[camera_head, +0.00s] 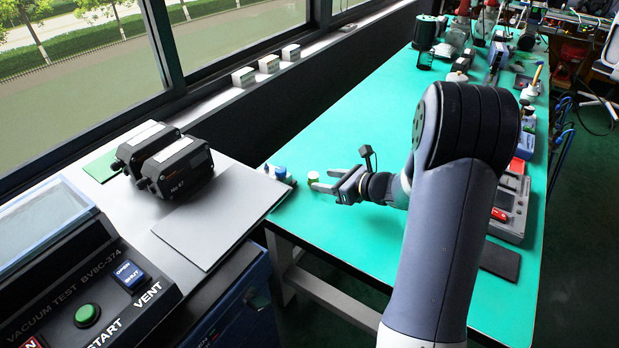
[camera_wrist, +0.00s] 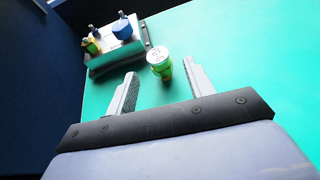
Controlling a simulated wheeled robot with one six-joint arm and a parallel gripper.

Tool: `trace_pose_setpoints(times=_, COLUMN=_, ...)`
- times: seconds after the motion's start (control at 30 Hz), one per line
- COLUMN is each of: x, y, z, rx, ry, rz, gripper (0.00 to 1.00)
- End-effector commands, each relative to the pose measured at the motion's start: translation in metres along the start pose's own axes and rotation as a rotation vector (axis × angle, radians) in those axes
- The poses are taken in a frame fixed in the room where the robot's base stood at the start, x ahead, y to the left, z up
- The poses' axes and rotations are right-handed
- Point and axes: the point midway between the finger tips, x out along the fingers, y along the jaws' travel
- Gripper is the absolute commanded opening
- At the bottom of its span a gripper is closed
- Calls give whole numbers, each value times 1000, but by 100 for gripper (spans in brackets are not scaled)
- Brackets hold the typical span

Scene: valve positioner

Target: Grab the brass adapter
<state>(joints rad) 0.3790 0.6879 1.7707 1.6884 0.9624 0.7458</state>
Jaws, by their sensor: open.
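A small round piece with a pale marked top and yellow-green sides, which looks like the brass adapter (camera_wrist: 160,63), stands upright on the green bench top. It also shows in the head view (camera_head: 313,176), just past my fingertips. My gripper (camera_head: 323,182) is open and low over the bench. In the wrist view its two fingers (camera_wrist: 159,70) point toward the adapter, which shows in line with the gap between them. Nothing is held. I cannot tell whether a finger touches it.
A small metal holder (camera_wrist: 113,60) with a blue cap (camera_wrist: 122,29) and other small fittings stands close beyond the adapter. Black valve positioners (camera_head: 178,170) sit on the grey worktop at left. Tools line the bench's right side. The green bench (camera_head: 350,125) behind the gripper is clear.

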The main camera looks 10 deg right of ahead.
Motion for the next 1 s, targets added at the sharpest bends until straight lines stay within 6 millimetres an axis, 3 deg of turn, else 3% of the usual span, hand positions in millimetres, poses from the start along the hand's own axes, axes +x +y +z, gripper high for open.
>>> trace_pose_setpoints(times=0.5, x=59, y=4, z=-3, rx=-1, ry=1, rz=2, gripper=51)
trace_pose_setpoints(times=0.8, x=63, y=3, z=-3, rx=0, ry=0, rz=-1, gripper=50)
trace_pose_setpoints(times=1.0, x=62, y=3, z=-3, rx=0, ry=0, rz=-1, gripper=33)
